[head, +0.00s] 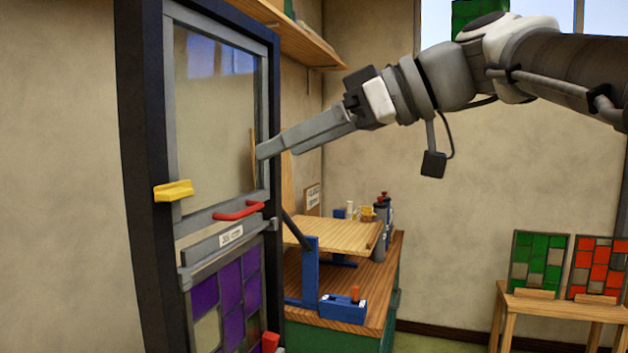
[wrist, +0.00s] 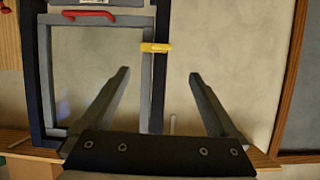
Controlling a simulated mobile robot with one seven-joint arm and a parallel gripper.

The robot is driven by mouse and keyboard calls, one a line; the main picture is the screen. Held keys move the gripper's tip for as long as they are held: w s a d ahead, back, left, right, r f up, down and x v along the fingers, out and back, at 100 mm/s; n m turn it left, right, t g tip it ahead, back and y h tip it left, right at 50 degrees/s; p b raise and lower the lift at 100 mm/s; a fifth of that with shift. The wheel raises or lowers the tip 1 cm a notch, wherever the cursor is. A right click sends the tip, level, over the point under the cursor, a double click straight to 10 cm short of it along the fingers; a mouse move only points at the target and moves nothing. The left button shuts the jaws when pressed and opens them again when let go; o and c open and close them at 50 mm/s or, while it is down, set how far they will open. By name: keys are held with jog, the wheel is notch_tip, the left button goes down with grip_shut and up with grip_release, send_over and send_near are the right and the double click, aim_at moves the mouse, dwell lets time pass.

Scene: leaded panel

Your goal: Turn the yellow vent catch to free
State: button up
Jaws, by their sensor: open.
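The yellow vent catch (head: 173,190) is a small bar on the left upright of the dark-framed panel, beside the lower left of the glazed vent. It lies about level, and its right end reaches over the vent's grey frame. It also shows in the wrist view (wrist: 156,47), above and between the fingertips in the picture. My gripper (head: 260,150) is in front of the vent's right part, to the right of the catch and a little higher. In the wrist view my gripper (wrist: 160,76) is open with nothing between its fingers, apart from the catch.
A red handle (head: 239,210) is on the vent's bottom rail, above a grey labelled bar (head: 228,238) and purple panes (head: 232,290). A wooden workbench (head: 375,290) stands behind, right of the panel. A stand with green and red panels (head: 560,308) is at far right.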

jog(key=p, duration=0.2)
send_near(177, 190)
jog(key=shift+n, duration=0.3)
jog(key=x, duration=0.7)
jog(key=shift+s+f, duration=0.1)
jog(key=c, duration=1.4)
